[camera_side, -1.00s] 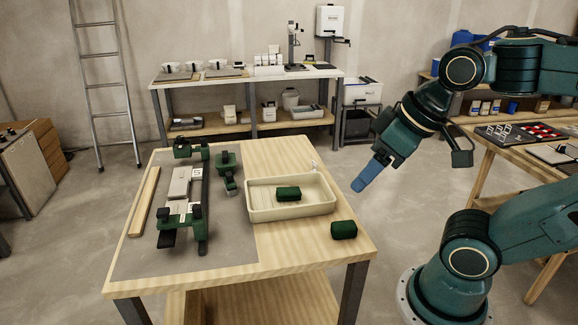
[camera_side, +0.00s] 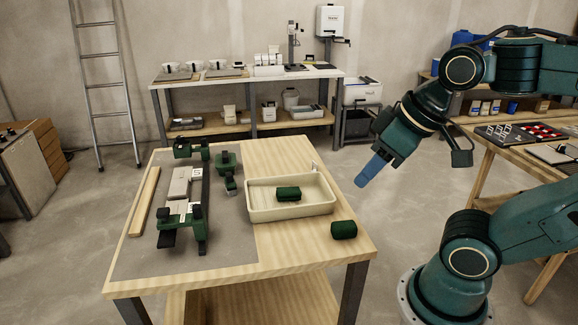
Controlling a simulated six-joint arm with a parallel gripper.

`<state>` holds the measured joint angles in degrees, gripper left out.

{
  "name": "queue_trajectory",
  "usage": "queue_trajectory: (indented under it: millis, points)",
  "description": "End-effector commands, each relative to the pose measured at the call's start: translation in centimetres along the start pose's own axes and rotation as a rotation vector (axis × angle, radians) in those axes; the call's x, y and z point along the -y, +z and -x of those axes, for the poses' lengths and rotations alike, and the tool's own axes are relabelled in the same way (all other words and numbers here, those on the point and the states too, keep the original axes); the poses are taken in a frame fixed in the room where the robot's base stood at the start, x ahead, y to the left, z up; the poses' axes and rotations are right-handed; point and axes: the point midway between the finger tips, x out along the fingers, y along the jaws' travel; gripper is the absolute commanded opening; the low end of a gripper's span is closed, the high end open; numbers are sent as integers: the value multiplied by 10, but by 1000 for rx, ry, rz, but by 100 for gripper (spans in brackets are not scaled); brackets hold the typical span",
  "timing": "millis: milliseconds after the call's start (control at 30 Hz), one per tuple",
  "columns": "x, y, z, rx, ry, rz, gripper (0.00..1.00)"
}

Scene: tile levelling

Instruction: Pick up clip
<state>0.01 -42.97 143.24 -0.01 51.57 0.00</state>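My gripper (camera_side: 370,170) hangs in the air between the work table (camera_side: 300,246) and the right-hand bench, with its blue end pointing down and left. From this side its fingers overlap, so I cannot tell if they are open or shut. Small white pieces (camera_side: 497,132), perhaps clips, lie in a dark tray on the right-hand bench, apart from my gripper. Red pieces (camera_side: 541,131) lie beside them. A green-and-black frame (camera_side: 196,222) stands around pale tiles (camera_side: 180,186) on the table's grey mat.
A cream tray (camera_side: 262,213) holding a green block (camera_side: 288,193) stands on the table. Another green block (camera_side: 344,230) lies at the right edge. A wooden strip (camera_side: 144,201) lies on the left. Open floor separates the table and bench.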

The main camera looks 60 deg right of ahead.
Motion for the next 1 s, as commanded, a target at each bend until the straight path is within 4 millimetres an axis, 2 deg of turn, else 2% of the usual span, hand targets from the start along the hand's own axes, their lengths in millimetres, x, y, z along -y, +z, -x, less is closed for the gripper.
queue_trajectory:
  millis: [367,533,767,1000]
  points:
    - [0,-2,0,0,1,-2,30]
    - [-4,-14,-1,5,10,-15,30]
    - [-19,-51,-8,16,36,-57,30]
    - [-47,-100,-26,29,69,-115,30]
